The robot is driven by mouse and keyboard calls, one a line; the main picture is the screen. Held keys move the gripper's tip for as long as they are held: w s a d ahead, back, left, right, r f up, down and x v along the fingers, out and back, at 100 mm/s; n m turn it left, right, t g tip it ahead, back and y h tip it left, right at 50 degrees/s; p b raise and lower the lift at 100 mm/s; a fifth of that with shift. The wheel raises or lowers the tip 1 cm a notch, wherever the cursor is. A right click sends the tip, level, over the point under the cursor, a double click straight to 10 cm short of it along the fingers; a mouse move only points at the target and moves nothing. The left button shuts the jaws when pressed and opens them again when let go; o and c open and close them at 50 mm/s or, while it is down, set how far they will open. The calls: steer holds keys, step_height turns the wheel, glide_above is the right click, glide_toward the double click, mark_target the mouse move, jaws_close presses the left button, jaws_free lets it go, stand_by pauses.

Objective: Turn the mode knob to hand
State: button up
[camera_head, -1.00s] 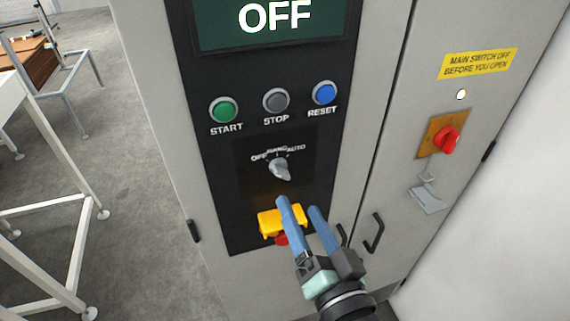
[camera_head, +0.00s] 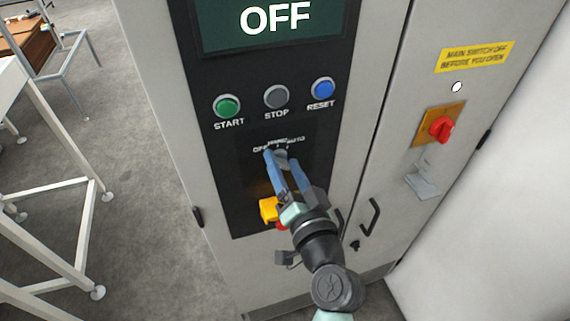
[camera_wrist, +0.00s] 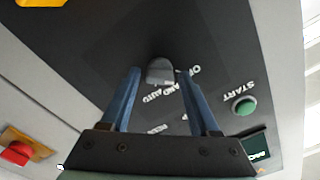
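The grey mode knob (camera_wrist: 160,71) sits on the black panel, with the labels OFF, HAND and AUTO beside it. In the head view the knob (camera_head: 281,156) is partly hidden by my gripper (camera_head: 275,153). In the wrist view my gripper (camera_wrist: 159,73) is open, its two blue fingers to either side of the knob with a small gap on each side. I cannot tell how deep the tips reach. The display (camera_head: 225,36) reads OFF. The knob's pointing direction is not clear.
Green START (camera_head: 228,106), grey STOP (camera_head: 276,97) and blue RESET (camera_head: 322,89) buttons sit above the knob. A yellow housing (camera_head: 268,209) with a red part is below, partly behind my gripper. A red main switch (camera_head: 441,129) is on the right door.

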jaws_close()
steer(key=shift+m, duration=0.4)
steer(key=m, duration=0.4)
steer(key=shift+d+f+m+p, duration=0.15)
steer(key=shift+m+p, duration=0.5)
steer(key=shift+m, duration=1.85)
steer(key=shift+o, duration=1.2)
jaws_free()
